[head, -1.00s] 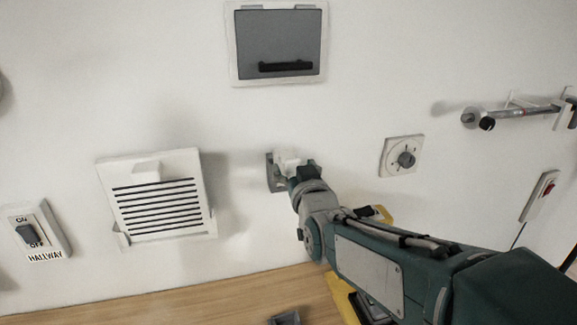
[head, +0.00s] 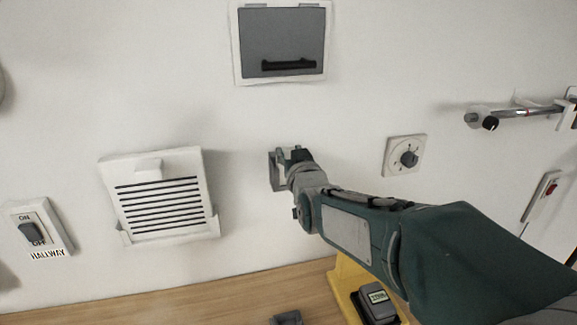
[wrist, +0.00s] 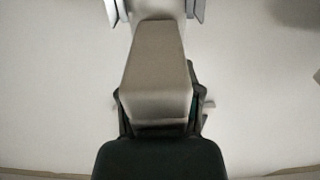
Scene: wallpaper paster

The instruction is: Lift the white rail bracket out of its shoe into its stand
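The grey shoe (head: 275,172) is fixed on the wall behind. My gripper (head: 291,155) is at the shoe. In the wrist view its fingers (wrist: 155,12) stand wide apart, one on each side of the pale piece, and look open; firm contact is not clear. A small dark grey holder (head: 286,318) on the wooden surface may be the stand.
A yellow holder with a grey labelled box (head: 376,303) stands below my arm. A rail (head: 530,111) juts out at right. The left wooden surface (head: 150,305) is clear.

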